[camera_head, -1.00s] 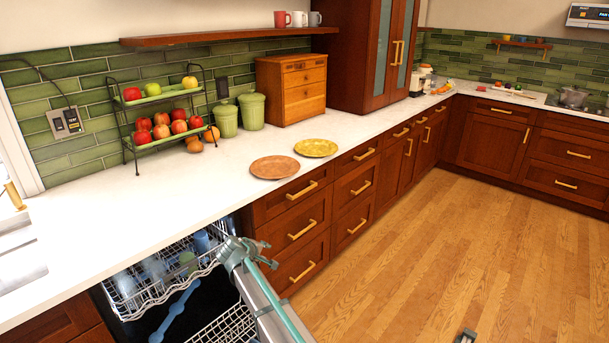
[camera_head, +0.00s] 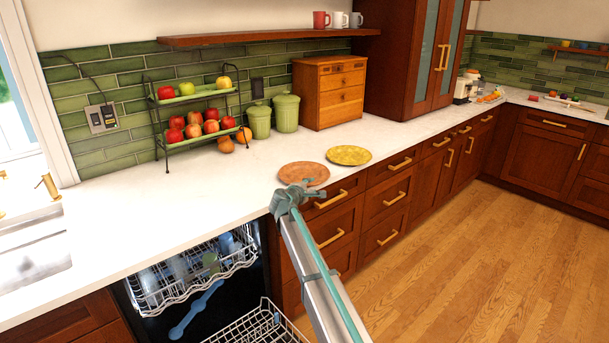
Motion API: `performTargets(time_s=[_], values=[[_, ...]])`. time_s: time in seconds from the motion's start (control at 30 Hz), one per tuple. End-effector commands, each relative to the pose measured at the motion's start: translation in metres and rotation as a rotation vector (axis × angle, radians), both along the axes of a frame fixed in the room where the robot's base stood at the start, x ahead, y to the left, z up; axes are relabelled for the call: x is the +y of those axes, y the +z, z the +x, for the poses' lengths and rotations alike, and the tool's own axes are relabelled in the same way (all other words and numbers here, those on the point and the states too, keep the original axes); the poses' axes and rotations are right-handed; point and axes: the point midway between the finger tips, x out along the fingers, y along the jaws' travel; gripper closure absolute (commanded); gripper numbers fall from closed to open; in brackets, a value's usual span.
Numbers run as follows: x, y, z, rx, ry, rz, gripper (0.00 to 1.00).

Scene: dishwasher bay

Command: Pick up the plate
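Two plates lie flat on the white counter: a reddish-brown plate (camera_head: 302,172) and, behind it to the right, a yellow plate (camera_head: 349,155). They are close together but apart. My gripper (camera_head: 306,184) is at the front edge of the counter, in front of the reddish-brown plate, and overlaps its near rim in the picture. I cannot tell whether it touches the plate. Its fingers are small and seen from behind, so their opening is unclear. Nothing is visibly held.
Below the counter (camera_head: 120,225), the dishwasher stands open, with an upper rack (camera_head: 150,302) of glasses and a lower rack (camera_head: 240,335). A fruit stand (camera_head: 160,143), green canisters (camera_head: 286,113) and a wooden drawer box (camera_head: 330,88) stand behind the plates. Counter left of the plates is clear.

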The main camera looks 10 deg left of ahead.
Motion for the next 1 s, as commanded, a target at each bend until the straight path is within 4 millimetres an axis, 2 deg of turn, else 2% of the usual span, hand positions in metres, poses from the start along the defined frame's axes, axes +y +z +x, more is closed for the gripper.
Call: performTargets(time_s=[0.17,0.4,0.7,0.9,1.0], values=[[-0.004,0.000,0.014,0.000,-0.001,0.001,0.65],[-0.013,-0.008,0.044,0.000,-0.001,0.002,0.65],[-0.016,-0.011,0.048,0.000,-0.001,0.002,0.65],[-0.015,-0.011,0.048,0.000,-0.001,0.002,0.98],[-0.015,-0.011,0.048,0.000,-0.001,0.002,1.00]])
